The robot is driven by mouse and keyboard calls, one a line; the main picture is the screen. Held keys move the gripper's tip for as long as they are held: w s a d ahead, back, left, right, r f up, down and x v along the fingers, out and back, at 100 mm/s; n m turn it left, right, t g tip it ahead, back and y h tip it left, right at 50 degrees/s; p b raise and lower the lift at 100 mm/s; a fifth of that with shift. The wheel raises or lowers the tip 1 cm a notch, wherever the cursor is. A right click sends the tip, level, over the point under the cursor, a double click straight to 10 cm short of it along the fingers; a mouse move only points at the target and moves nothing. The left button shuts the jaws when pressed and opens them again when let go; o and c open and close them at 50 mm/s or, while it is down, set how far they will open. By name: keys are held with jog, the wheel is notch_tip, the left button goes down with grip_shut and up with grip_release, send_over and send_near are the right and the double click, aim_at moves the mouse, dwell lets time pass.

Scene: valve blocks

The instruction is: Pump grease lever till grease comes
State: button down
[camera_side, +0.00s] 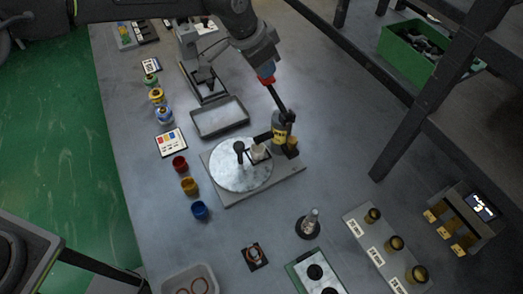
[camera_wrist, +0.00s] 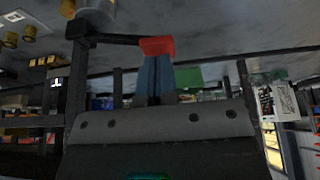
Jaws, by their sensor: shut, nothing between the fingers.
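The grease pump (camera_side: 281,122) is a dark cylinder with a yellow band, at the back right of a square base plate. Its black lever (camera_side: 277,98) rises steeply from the pump to a red grip (camera_side: 266,79). My gripper (camera_side: 264,70) is shut and empty at the red grip, and appears to touch it. In the wrist view the shut fingers (camera_wrist: 157,75) end at the red grip (camera_wrist: 157,46), and the black lever (camera_wrist: 118,40) runs left from it. A small pale block (camera_side: 259,152) sits beside the pump. I cannot make out any grease.
A pale round disc (camera_side: 242,165) lies on the base plate (camera_side: 233,198). Red, yellow and blue cups (camera_side: 189,186) stand to its left. A grey tray (camera_side: 219,118) and a press (camera_side: 196,65) are behind. A dark frame post (camera_side: 402,132) rises at right.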

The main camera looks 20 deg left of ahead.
jog(key=shift+f, duration=1.7)
jog(key=shift+r, duration=2.4)
jog(key=r+m, duration=0.2)
jog(key=r+m+g+h, duration=0.1)
jog(key=r+m, duration=0.1)
jog(key=r, duration=0.1)
jog(key=shift+w+r+m+g, duration=0.2)
jog(key=shift+m+g, duration=0.1)
jog(key=shift+m, duration=0.7)
jog(key=shift+s+f, duration=0.1)
jog(key=shift+f, duration=2.65)
jog(key=shift+f, duration=0.25)
